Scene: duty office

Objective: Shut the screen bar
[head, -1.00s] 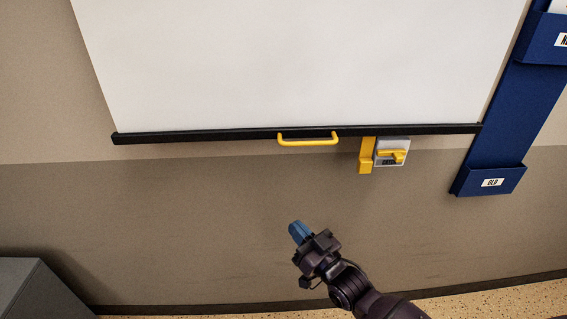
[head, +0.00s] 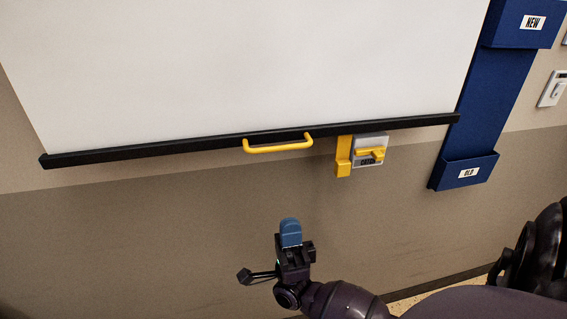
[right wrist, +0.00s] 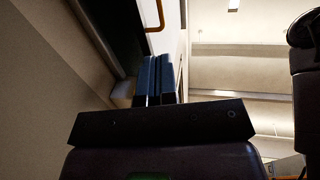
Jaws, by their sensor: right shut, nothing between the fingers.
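The black screen bar (head: 200,146) runs along the bottom of a white pull-down screen (head: 240,60) on the wall. A yellow handle (head: 278,147) hangs at the middle of the bar; it also shows at the top of the right wrist view (right wrist: 158,14). A grey catch plate with a yellow lever (head: 370,152) and a yellow bracket (head: 343,158) sits just under the bar, right of the handle. My right gripper (head: 290,232) is shut and empty, below the handle and apart from it. Its blue fingers show together in the right wrist view (right wrist: 155,80). My left gripper is not seen.
A blue wall rack with a NEW pocket (head: 520,32) and an OLD pocket (head: 466,182) hangs right of the screen. A light switch (head: 553,90) is at the far right. The wall below the bar is bare around my gripper.

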